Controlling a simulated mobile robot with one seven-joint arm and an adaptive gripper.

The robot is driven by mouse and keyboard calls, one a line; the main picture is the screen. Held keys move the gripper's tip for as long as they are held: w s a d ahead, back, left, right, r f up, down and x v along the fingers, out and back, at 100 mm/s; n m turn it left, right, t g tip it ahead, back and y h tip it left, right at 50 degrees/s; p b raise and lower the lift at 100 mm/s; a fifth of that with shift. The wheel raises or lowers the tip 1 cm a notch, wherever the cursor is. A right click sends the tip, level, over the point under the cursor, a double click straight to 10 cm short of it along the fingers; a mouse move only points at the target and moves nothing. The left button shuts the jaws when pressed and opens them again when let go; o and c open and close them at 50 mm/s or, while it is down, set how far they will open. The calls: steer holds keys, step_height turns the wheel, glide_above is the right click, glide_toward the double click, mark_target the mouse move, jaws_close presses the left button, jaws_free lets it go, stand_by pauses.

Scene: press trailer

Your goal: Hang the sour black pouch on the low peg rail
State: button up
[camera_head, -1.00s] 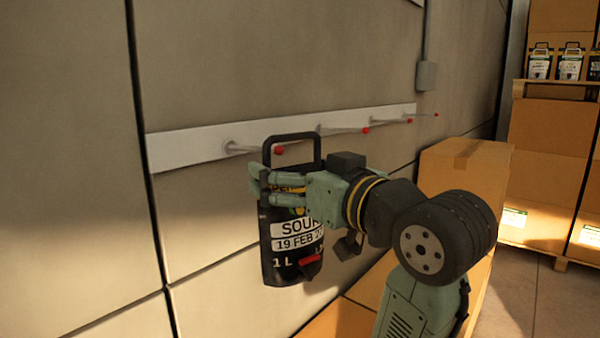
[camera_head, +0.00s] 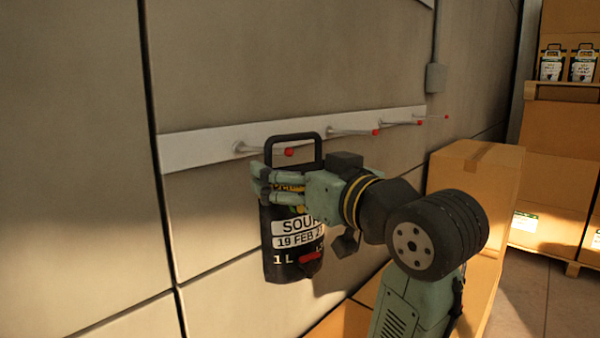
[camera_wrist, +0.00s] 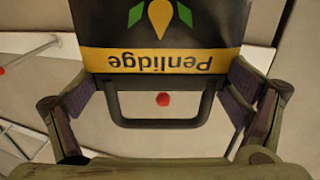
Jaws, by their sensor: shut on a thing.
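The sour black pouch (camera_head: 283,268) hangs upright from my gripper (camera_head: 275,188), in front of the wall. Its label reads SOUR, 19 FEB and 1 L. My gripper's fingers are shut on its upper part, below the black loop handle (camera_head: 293,136). The white low peg rail (camera_head: 195,152) runs along the wall behind. The red tip of its nearest peg (camera_head: 288,152) shows inside the handle's loop. In the wrist view the pouch (camera_wrist: 160,60) is held between the fingers, and the red tip (camera_wrist: 163,99) shows within the loop. I cannot tell whether the tip is through the loop.
Several more red-tipped pegs (camera_head: 376,132) stick out bare to the right along the rail. Cardboard boxes (camera_head: 470,200) stand right of my arm, below the rail. Shelved boxes with pouches (camera_head: 583,66) are at the far right. The wall left of the rail is clear.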

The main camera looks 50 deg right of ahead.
steer(key=shift+w+d+r, duration=0.15)
steer(key=shift+w, duration=2.05)
steer(key=shift+w+f+b, duration=0.4)
steer(key=shift+f+b, duration=0.1)
steer(key=shift+f, duration=0.25)
steer(key=shift+d, duration=0.1)
steer(key=o, duration=1.6)
steer(key=shift+o, duration=0.2)
